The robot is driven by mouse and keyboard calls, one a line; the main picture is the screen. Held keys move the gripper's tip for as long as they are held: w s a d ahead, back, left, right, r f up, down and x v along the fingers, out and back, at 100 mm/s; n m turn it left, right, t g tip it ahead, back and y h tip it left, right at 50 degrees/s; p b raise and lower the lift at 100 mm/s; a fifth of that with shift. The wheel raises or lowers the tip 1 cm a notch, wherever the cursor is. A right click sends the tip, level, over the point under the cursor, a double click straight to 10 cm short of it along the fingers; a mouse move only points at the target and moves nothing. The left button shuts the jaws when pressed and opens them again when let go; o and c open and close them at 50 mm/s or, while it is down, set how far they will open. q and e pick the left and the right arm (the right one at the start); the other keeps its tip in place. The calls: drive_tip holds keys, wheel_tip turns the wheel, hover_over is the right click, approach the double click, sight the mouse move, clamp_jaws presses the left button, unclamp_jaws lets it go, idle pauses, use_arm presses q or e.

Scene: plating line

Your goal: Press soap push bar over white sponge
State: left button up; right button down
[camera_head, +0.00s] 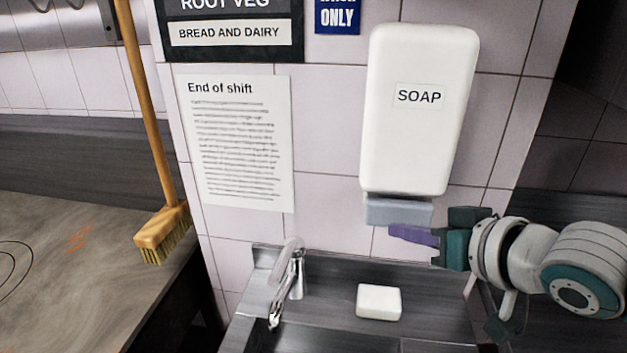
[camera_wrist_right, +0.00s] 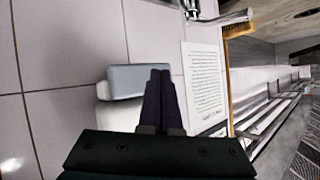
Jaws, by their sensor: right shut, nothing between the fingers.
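A white soap dispenser (camera_head: 420,120) labelled SOAP hangs on the tiled wall. Its grey-blue push bar (camera_head: 398,211) sticks out at the bottom; the bar also shows in the right wrist view (camera_wrist_right: 138,81). The white sponge (camera_head: 379,302) lies on the dark sink unit below the dispenser. My right gripper (camera_head: 392,231) is shut and empty, its purple fingers pointing left, just below and in front of the bar's right part. In the right wrist view its fingertips (camera_wrist_right: 160,72) overlap the bar's edge; I cannot tell whether they touch it. My left gripper is out of view.
A chrome tap (camera_head: 295,275) stands on the sink unit (camera_head: 332,279) left of the sponge. A broom (camera_head: 163,231) leans further left by a worktop (camera_head: 70,240). A paper notice (camera_head: 240,140) is on the wall.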

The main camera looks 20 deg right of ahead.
drive_tip(key=shift+w, duration=0.15)
drive_tip(key=shift+w+d, duration=0.25)
idle(0.3)
drive_tip(key=shift+w+d+b, duration=0.4)
drive_tip(key=shift+w+b, duration=0.1)
drive_tip(key=shift+w, duration=0.15)
idle(0.8)
idle(0.3)
drive_tip(key=shift+s+a+r+p, duration=0.15)
drive_tip(key=shift+s+a+p, duration=0.25)
drive_tip(key=shift+s+p, duration=0.25)
drive_tip(key=shift+s+a+p, duration=0.2)
drive_tip(key=shift+s+p, duration=0.1)
drive_tip(key=shift+p, duration=0.1)
